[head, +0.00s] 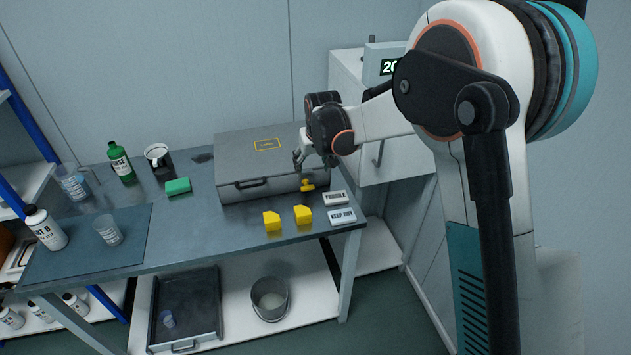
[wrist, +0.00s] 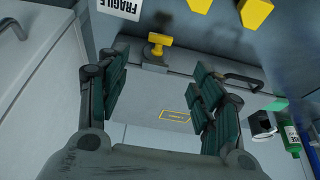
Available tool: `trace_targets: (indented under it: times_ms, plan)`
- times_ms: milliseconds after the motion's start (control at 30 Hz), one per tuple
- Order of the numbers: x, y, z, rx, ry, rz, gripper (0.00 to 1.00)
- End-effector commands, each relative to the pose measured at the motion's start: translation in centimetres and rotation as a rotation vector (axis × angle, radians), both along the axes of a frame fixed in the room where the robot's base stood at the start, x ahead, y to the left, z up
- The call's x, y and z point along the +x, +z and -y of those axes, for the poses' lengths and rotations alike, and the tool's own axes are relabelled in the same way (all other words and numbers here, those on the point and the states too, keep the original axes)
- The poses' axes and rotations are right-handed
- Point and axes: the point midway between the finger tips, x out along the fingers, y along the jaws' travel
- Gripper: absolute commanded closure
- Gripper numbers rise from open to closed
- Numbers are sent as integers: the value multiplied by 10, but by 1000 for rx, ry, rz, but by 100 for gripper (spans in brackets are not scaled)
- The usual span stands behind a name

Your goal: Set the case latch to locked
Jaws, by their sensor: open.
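The grey case (head: 235,152) lies closed on the bench, with a dark handle (head: 252,183) on its front. It also shows in the wrist view (wrist: 150,98). The latch (head: 307,186) is a yellow T-shaped handle on the case front, near its right end. In the wrist view the yellow latch (wrist: 160,40) shows on a dark mount, its bar roughly crosswise. My gripper (head: 301,166) is open and empty, just above and near the latch. In the wrist view its fingers (wrist: 160,72) stand wide apart with the latch ahead, beyond the tips, not visibly touched.
Two yellow blocks (head: 272,221) and (head: 303,214) and white FRAGILE (head: 336,197) and KEEP DRY (head: 342,217) labels lie before the case. A green sponge (head: 178,187), mug (head: 159,160) and green bottle (head: 120,162) stand left. A white cabinet (head: 350,75) is behind right.

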Motion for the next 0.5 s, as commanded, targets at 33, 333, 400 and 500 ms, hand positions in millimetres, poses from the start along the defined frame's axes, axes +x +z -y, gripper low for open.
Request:
trace_targets:
  times_ms: [33, 333, 400, 500]
  plan:
    - [2, -3, -2, 0, 2, -1, 40]
    - [15, -36, -6, 0, 2, -2, 40]
    - [20, -50, -8, 0, 2, -2, 40]
    - [27, -68, -10, 0, 2, -2, 40]
